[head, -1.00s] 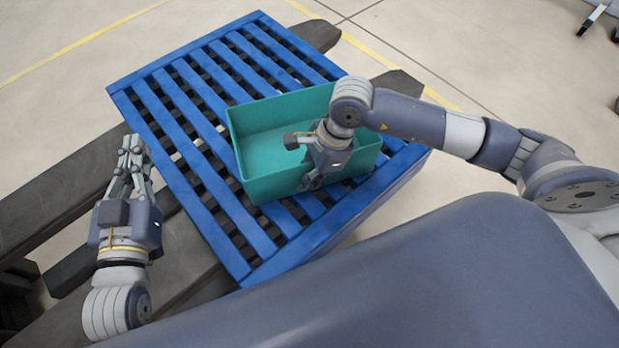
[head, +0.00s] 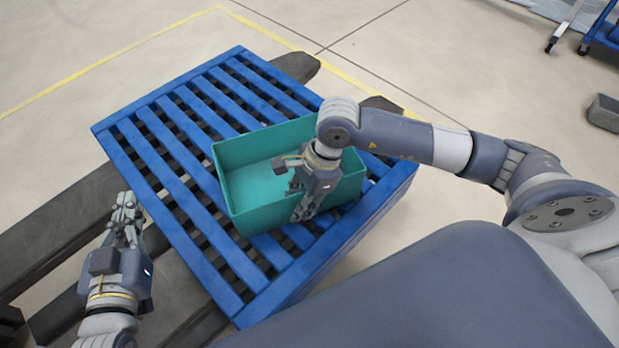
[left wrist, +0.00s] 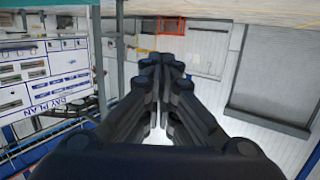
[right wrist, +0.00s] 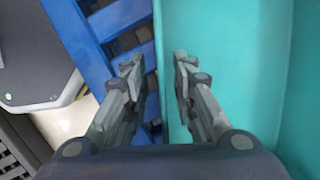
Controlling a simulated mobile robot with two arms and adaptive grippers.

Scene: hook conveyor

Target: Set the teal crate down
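The teal crate (head: 262,210) stands upright and empty on the slats of the blue pallet (head: 160,180), toward its near right side. My right gripper (head: 292,190) is over the crate's near wall. In the right wrist view, the right gripper (right wrist: 158,65) has its fingers apart, one on each side of the crate (right wrist: 225,60) wall, with visible space around the rim. My left gripper (head: 124,202) is left of the pallet, away from the crate, its fingertips together and empty. In the left wrist view, the left gripper (left wrist: 163,65) also shows its fingertips together.
Dark forks (head: 50,235) run under the pallet and stick out on both sides. The pallet's left and far slats are bare. Open floor (head: 480,90) lies beyond it. A grey block (head: 603,113) lies at the far right.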

